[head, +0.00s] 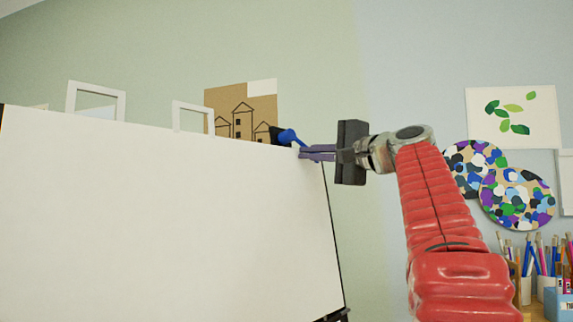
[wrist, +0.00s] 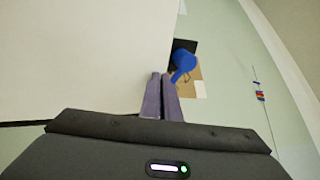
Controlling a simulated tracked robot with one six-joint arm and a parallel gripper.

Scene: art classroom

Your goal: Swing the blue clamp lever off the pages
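The white pages (head: 165,215) form a large blank sheet on a tilted easel board; they also show in the wrist view (wrist: 80,60). The blue clamp lever (head: 288,136) is at the pages' top right corner, beside a black clamp body (head: 275,134). In the wrist view the lever (wrist: 184,61) has a round end and a narrower part running down to my right fingertip. My gripper (head: 318,152) has its purple-grey fingers together, with only a thin gap. Its tips (wrist: 163,82) are at the lever, beside the page edge. Contact is hard to tell.
A brown house drawing (head: 240,105) hangs on the wall behind the easel. White frames (head: 95,98) stand behind its top edge. Paint palettes (head: 515,198) and brush pots (head: 526,290) are at the right. The space just right of the easel is open, apart from my arm.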

